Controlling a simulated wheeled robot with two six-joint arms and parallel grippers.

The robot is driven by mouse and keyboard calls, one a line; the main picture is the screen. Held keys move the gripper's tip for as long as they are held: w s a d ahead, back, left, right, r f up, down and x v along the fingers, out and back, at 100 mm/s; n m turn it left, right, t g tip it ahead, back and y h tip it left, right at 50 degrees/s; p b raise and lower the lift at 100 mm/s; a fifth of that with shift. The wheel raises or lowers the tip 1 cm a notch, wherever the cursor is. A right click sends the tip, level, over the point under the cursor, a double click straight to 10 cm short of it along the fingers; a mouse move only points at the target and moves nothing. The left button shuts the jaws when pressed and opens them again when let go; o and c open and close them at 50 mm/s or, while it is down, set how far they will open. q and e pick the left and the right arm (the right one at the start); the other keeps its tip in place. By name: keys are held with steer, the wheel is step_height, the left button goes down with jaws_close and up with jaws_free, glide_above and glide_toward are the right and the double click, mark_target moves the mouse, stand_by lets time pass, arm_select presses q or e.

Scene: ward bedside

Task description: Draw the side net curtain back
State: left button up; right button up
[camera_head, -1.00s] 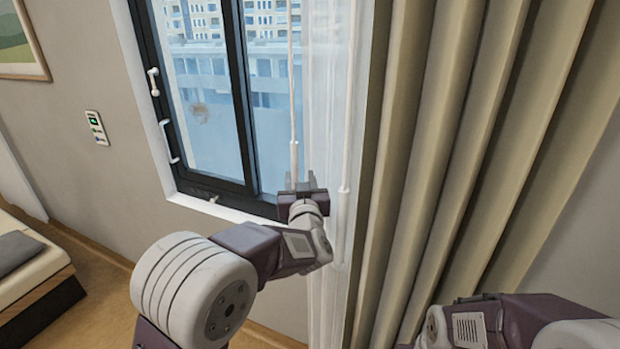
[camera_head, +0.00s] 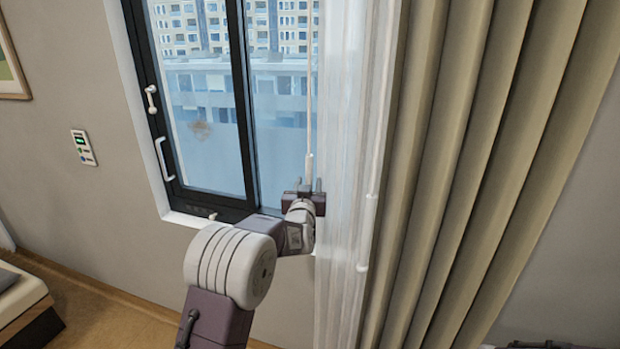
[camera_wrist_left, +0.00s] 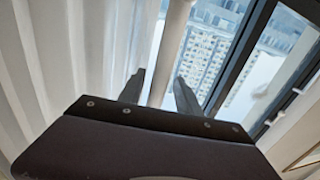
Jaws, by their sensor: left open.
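The white net curtain (camera_head: 346,225) hangs gathered at the right side of the window, next to the beige drape. It also shows at the left of the left wrist view (camera_wrist_left: 50,55). A thin pale draw rod with a thicker white end (camera_head: 309,166) hangs at the net's left edge. My left gripper (camera_head: 309,185) is open at the rod's lower end. In the left wrist view its two fingers (camera_wrist_left: 158,92) stand apart, with the white rod (camera_wrist_left: 175,40) seen between them. Whether the fingers touch the rod I cannot tell. My right gripper is out of view.
The dark-framed window (camera_head: 240,120) has white handles on its left. A heavy beige drape (camera_head: 470,150) hangs to the right, with another white rod (camera_head: 371,205) near its edge. A wall control (camera_head: 84,148) and a bed corner (camera_head: 28,310) are at left.

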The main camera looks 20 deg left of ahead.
arm_select(q)
steer(key=shift+w+d, duration=0.1)
steer(key=shift+w, duration=0.85)
steer(key=shift+s, duration=0.1)
jaws_close()
stand_by(0.6)
